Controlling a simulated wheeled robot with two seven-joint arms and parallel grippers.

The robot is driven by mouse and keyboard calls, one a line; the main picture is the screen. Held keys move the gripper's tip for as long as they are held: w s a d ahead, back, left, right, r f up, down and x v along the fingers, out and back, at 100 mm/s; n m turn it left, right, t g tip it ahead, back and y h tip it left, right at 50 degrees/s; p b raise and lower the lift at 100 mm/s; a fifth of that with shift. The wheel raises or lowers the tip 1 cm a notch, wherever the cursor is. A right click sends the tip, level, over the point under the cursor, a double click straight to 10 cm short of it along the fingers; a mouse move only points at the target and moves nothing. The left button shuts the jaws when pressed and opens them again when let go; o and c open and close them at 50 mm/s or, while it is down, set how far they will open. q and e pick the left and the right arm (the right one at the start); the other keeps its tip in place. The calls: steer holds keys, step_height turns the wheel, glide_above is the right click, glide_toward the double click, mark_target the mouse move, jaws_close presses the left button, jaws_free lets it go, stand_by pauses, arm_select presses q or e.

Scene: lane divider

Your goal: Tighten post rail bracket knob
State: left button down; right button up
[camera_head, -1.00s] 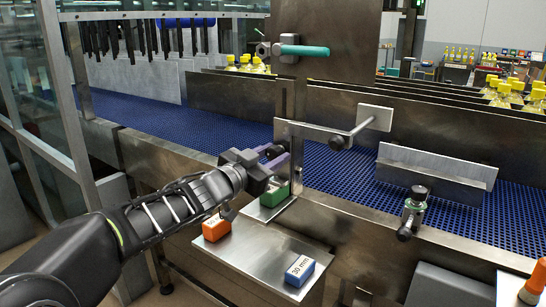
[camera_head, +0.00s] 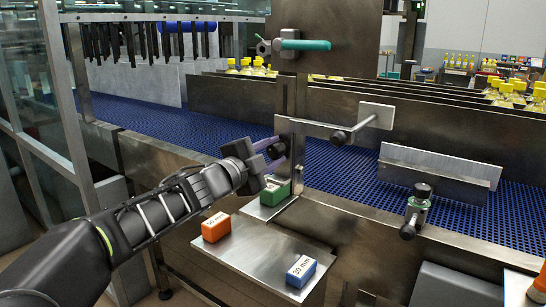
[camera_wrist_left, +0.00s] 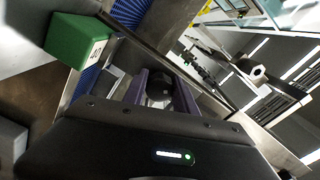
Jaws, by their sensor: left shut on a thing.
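The upright metal post (camera_head: 284,101) stands at the conveyor's near edge, with a bracket arm (camera_head: 315,130) reaching right from it. My left gripper (camera_head: 276,153) is at the left side of the post, its purple-grey fingers closed around a dark round knob (camera_wrist_left: 160,90), which shows between them in the left wrist view. In the head view the gripper mostly hides this knob. My right gripper is not in view.
A green block (camera_head: 275,193) stands just below the gripper. An orange block (camera_head: 216,227) and a blue block (camera_head: 301,270) marked 30 mm rest on the metal shelf (camera_head: 255,246). A clamp with a black knob (camera_head: 422,190) is at right. A teal handle (camera_head: 305,45) is above.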

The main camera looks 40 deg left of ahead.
arm_select(q)
steer(key=m+b, duration=0.1)
steer(key=m, duration=0.2)
steer(key=shift+f+m, duration=0.1)
steer(key=shift+m, duration=0.3)
steer(key=shift+m+b, duration=0.6)
steer(key=shift+m, duration=1.2)
steer(key=c, duration=1)
jaws_free()
steer(key=shift+r, duration=0.2)
steer(key=shift+s, duration=0.1)
steer(key=s+p, duration=0.1)
steer(key=s, duration=0.6)
steer(key=shift+s, duration=0.35)
